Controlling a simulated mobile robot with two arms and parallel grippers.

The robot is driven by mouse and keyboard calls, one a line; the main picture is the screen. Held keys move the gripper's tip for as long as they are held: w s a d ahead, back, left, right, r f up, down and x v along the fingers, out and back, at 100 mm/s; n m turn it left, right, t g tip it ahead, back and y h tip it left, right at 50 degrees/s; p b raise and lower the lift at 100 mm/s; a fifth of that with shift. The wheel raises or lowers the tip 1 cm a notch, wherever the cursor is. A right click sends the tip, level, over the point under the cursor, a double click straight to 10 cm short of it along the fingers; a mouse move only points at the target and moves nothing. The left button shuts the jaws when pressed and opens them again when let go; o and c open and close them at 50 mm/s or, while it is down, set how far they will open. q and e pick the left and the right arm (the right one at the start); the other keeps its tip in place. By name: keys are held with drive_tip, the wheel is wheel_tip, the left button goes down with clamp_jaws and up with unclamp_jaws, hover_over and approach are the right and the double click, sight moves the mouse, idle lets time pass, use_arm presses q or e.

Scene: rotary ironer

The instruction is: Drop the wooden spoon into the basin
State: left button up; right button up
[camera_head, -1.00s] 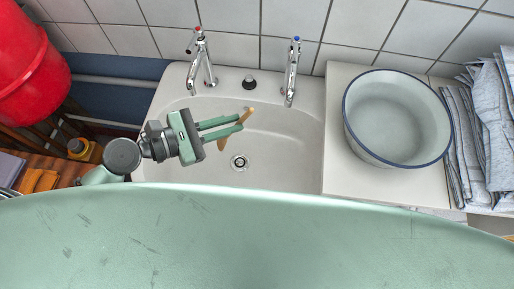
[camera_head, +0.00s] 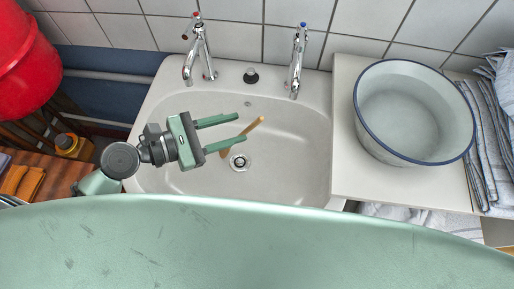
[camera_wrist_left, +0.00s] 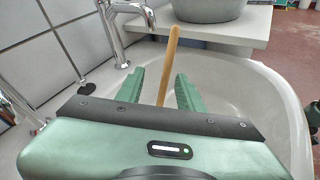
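In the left wrist view, the spoon's handle (camera_wrist_left: 170,62) runs between the open fingers (camera_wrist_left: 160,85) with a gap on both sides. Its lower end is hidden behind the gripper body. I cannot tell whether the spoon is falling or resting in the basin.
A white enamel tub with a blue rim (camera_head: 364,125) stands on the counter right of the sink, with folded grey-blue cloths (camera_head: 488,150) beside it. Two taps (camera_head: 297,65) stand at the sink's back. A red bucket (camera_head: 25,70) is at the far left.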

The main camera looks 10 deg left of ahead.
use_arm(q)
drive_tip(key=b+v, duration=0.1)
drive_tip(key=v, duration=0.7)
idle(0.6)
